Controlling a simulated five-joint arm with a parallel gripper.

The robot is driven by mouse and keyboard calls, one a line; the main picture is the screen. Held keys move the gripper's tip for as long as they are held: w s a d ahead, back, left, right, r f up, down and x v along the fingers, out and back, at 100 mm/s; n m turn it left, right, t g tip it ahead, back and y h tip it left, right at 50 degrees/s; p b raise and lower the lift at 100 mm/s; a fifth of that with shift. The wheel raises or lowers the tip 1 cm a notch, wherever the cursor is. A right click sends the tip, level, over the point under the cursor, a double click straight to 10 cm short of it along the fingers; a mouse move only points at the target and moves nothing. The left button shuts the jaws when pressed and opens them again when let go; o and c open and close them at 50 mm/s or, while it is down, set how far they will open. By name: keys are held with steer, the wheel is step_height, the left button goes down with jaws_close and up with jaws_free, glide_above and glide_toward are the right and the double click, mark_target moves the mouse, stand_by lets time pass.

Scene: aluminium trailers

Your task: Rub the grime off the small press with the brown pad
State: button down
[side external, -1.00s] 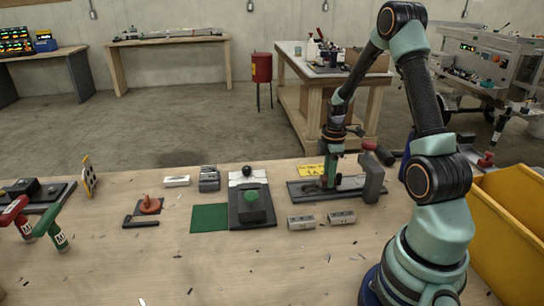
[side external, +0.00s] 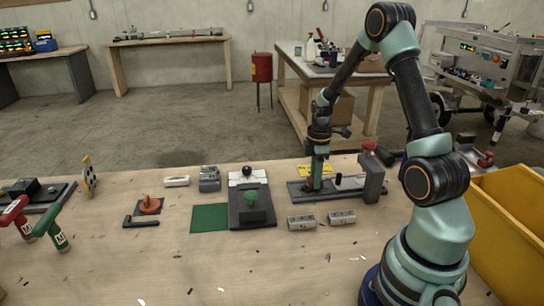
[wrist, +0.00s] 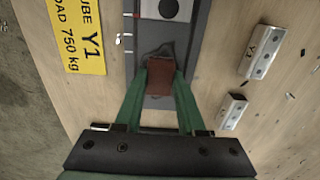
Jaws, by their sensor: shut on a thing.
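My gripper (side external: 314,187) is shut on the brown pad (wrist: 161,78), which sits between the green fingers in the wrist view. The pad is low over the left part of the press's grey base plate (side external: 350,195) and appears to touch it. A dark irregular smear of grime (wrist: 162,49) shows on the plate just beyond the pad and around its edges; the pad hides the rest. The small press has an upright grey block (side external: 373,178) with a red knob (side external: 369,146) at its right end.
Two small metal blocks (side external: 302,222) (side external: 342,217) lie in front of the plate. A yellow label (wrist: 78,32) lies beside it. A fixture with a green knob (side external: 251,196) stands left. A yellow bin (side external: 515,235) is at right.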

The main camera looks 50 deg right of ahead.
mark_target(327, 187)
steer(key=shift+w+a+f, duration=0.2)
steer(key=shift+w+a, duration=0.95)
steer(key=shift+a, duration=0.05)
steer(key=shift+w+a+f, duration=0.15)
steer(key=shift+w+a, duration=1)
steer(key=shift+f, duration=0.1)
steer(key=shift+s+d, duration=0.1)
steer(key=shift+s+d+f, duration=0.2)
steer(key=shift+s+d, duration=1.5)
steer(key=shift+s, duration=0.15)
steer(key=shift+s+d+r, duration=0.15)
steer(key=shift+s+d, duration=0.8)
steer(key=shift+d, duration=0.05)
steer(key=shift+s+d+r, duration=0.1)
steer(key=shift+s+d, duration=0.8)
steer(key=shift+d, duration=0.1)
steer(key=shift+r, duration=3.05)
